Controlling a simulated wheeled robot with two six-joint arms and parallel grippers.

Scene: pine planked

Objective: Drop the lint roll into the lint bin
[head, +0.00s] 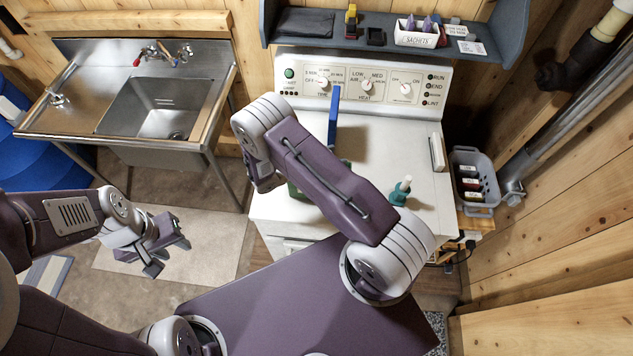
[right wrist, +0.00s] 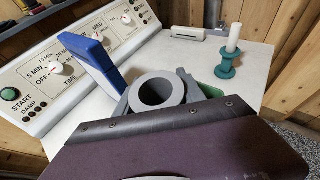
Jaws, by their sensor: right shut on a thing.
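The lint roll (right wrist: 152,92) appears to be the thick grey ring in the middle of the right wrist view. My right gripper (right wrist: 158,98) is shut on it, with grey-green parts close on both sides; the purple wrist housing hides much of them. In the head view my right arm covers this gripper and the roll. My left gripper (head: 168,254) is open and empty over the floor at left.
A blue upright piece (head: 333,118) stands on the white machine (head: 385,160), left of centre. A green spool-like holder with a white stick (head: 401,190) stands at right. A grey basket (head: 480,180) is beside the machine. A shelf (head: 390,45) overhangs the control panel.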

